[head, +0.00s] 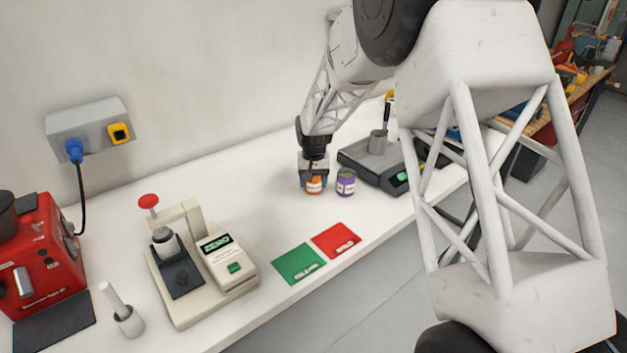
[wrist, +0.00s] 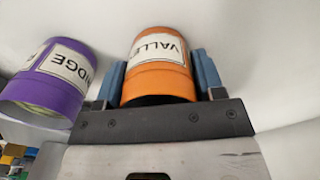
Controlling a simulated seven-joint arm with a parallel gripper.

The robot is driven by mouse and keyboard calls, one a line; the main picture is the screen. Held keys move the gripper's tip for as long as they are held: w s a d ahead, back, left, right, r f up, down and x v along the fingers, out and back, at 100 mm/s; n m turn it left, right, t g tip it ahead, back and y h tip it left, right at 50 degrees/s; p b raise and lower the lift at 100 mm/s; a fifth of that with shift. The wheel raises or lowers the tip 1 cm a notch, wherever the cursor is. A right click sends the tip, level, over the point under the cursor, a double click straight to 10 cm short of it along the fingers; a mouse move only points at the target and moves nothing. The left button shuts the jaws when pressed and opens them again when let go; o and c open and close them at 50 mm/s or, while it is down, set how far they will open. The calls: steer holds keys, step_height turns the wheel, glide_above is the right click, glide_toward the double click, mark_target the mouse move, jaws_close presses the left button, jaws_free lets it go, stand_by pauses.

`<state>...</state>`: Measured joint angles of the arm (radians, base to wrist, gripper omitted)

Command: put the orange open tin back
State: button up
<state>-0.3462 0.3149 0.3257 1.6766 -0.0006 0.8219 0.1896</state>
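The orange tin (head: 314,185) with a white label is at the back of the white bench. In the wrist view the orange tin (wrist: 160,83) sits between the two blue fingers, its label reading "VALLE…" and its near end dark. My gripper (head: 313,178) points down over it; in the wrist view my gripper (wrist: 163,72) has a finger close against each side and looks shut on the tin. The tin appears at bench level; any small gap beneath is not clear. A purple tin (head: 346,183) stands just right of it, and shows at left in the wrist view (wrist: 55,85).
A green mat (head: 299,263) and a red mat (head: 336,240) lie near the bench's front edge. A dark scale-like device (head: 372,162) stands right of the tins. A beige device (head: 200,265), a pestle and mortar (head: 126,316) and a red machine (head: 38,255) stand left.

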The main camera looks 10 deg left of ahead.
steer(key=o, duration=0.3)
steer(key=shift+o, duration=0.2)
steer(key=shift+r, duration=0.1)
step_height(320, 180, up, 12)
stand_by(0.6)
stand_by(0.6)
steer(key=shift+r, duration=0.1)
